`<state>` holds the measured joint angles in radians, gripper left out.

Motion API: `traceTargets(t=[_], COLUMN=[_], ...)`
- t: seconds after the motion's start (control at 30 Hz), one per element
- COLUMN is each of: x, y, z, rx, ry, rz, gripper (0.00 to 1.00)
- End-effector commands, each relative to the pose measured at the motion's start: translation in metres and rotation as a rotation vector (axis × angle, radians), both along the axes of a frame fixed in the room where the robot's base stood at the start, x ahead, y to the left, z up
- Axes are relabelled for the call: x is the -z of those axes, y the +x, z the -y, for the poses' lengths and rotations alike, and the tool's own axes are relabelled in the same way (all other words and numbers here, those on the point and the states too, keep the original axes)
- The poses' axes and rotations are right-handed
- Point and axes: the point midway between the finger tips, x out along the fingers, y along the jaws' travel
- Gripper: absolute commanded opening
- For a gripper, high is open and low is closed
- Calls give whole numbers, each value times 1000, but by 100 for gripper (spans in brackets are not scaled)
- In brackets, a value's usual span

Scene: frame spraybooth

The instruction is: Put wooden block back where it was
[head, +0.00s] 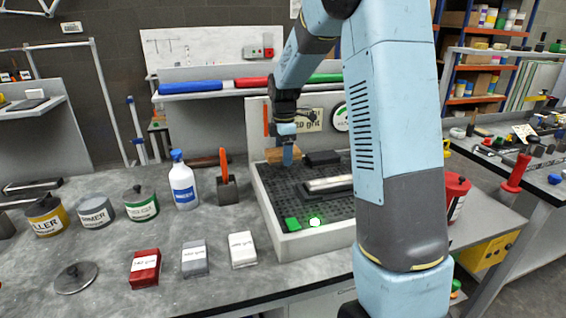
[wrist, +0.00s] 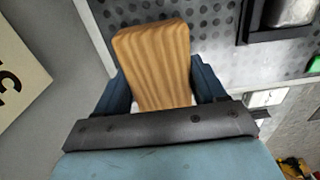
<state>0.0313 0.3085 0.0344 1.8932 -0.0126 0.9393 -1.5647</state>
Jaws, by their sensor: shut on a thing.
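The wooden block (wrist: 155,60), light brown with wavy grain, sits between the two blue fingers of my gripper (wrist: 160,88) in the wrist view, its far end sticking out past them. In the head view my gripper (head: 288,156) points down at the back left of the perforated tray (head: 262,208), shut on the wooden block (head: 273,155). The fingers partly hide the block there. I cannot tell whether the block touches the tray. The tray's dark holed surface also shows behind the block in the wrist view (wrist: 213,45).
A dark block (head: 322,158) lies just right of the held block. A sign (head: 310,121) and gauge (head: 340,117) stand behind.

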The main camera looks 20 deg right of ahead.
Motion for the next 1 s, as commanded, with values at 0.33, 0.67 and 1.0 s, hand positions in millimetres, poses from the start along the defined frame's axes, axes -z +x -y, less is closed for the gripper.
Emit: traceTargets(t=[0.33,0.67,1.0], x=[31,38,48], y=[6,6,5], z=[0,1,1], rx=[-1,0,1], ry=[0,0,0], rz=[-4,0,-4], gripper=[42,42,42])
